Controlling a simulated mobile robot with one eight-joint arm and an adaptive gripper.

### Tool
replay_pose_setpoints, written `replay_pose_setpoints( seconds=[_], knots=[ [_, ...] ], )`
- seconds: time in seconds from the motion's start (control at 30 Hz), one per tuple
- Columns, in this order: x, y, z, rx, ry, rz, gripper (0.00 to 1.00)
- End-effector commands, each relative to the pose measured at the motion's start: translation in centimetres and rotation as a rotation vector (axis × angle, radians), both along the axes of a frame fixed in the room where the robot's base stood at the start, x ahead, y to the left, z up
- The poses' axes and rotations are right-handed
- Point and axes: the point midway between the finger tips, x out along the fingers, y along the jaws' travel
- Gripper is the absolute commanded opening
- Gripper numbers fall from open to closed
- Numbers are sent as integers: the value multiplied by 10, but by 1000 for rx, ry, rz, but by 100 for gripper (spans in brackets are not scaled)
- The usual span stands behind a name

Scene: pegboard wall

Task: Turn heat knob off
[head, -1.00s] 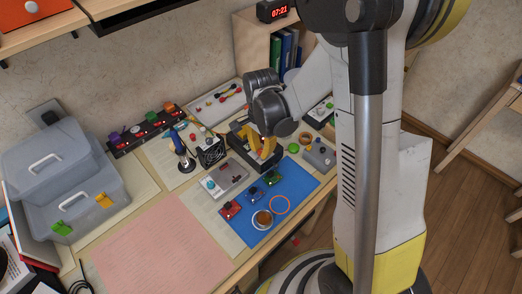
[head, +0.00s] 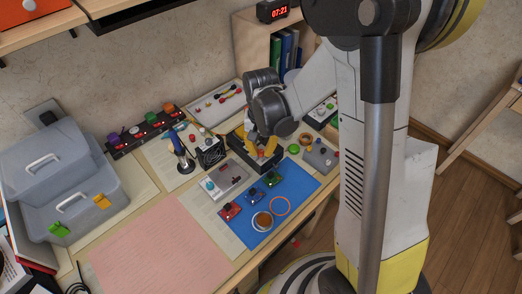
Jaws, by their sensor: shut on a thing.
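My gripper (head: 260,148), with yellow-orange fingers, points down over a dark box (head: 236,145) near the back middle of the table. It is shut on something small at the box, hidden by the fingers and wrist. I cannot tell for certain that this is the heat knob. No label or pointer of a heat knob can be read at this size.
Left of the box are a black mesh holder (head: 211,153) and a blue-handled tool in a stand (head: 184,160). In front lie a light grey device (head: 226,180) and a blue mat (head: 291,191) with small coloured boards. A pink sheet (head: 160,245) is clear.

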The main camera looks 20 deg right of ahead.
Motion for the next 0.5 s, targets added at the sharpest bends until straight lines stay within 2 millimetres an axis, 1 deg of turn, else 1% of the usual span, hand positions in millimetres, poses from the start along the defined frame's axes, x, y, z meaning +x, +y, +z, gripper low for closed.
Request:
replay_pose_setpoints(
  seconds=[0.2,0.5],
  knots=[
    [0,0,0,0,0,33,0],
    [0,0,0,0,0,37,0]
  ],
)
